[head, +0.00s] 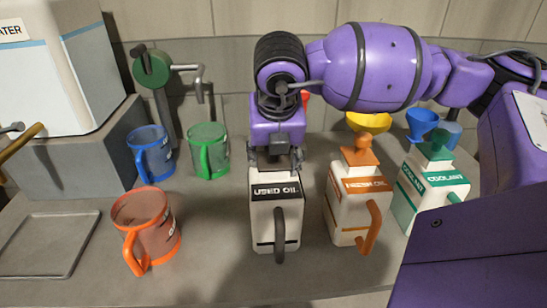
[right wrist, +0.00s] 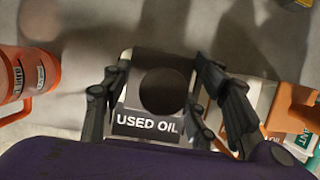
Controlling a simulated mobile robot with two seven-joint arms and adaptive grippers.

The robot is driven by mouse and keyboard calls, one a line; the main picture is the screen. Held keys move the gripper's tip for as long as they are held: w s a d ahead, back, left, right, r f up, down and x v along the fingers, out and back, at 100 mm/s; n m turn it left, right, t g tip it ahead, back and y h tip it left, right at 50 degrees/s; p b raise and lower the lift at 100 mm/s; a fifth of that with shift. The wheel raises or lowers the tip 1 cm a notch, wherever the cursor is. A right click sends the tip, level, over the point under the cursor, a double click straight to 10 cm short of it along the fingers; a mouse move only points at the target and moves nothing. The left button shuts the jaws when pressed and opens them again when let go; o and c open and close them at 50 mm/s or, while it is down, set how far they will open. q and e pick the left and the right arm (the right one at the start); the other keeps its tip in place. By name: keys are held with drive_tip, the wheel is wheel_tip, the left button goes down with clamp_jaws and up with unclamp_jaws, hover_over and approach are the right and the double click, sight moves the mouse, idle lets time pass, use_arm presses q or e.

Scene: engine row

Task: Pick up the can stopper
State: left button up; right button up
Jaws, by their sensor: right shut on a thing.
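The white can labelled "USED OIL" (head: 262,218) stands upright on the counter, its dark handle facing me. My right gripper (head: 275,163) points down at its top and is shut on the can stopper, which the fingers mostly hide in the head view. In the right wrist view, the stopper (right wrist: 165,92) is a dark round shape between the fingers, above the can's label (right wrist: 147,126). I cannot tell whether it still touches the can. My left gripper is not in view.
The "FRESH OIL" can (head: 347,208) with an orange stopper (head: 361,152) and the "COOLANT" can (head: 431,185) stand close on the right. An orange mug (head: 155,232), a blue mug (head: 150,155) and a green mug (head: 208,150) stand left. An empty tray (head: 73,262) lies far left.

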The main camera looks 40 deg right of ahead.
drive_tip(key=shift+c, duration=0.2)
drive_tip(key=shift+r, duration=0.45)
wheel_tip(320, 180, up, 2)
drive_tip(key=shift+r, duration=0.15)
drive_tip(key=s+d+r, duration=0.7)
drive_tip(key=s+r, duration=0.2)
drive_tip(key=s, duration=0.2)
drive_tip(key=shift+s+d+r, duration=0.3)
drive_tip(key=shift+s+r, duration=0.05)
drive_tip(key=shift+r, duration=0.05)
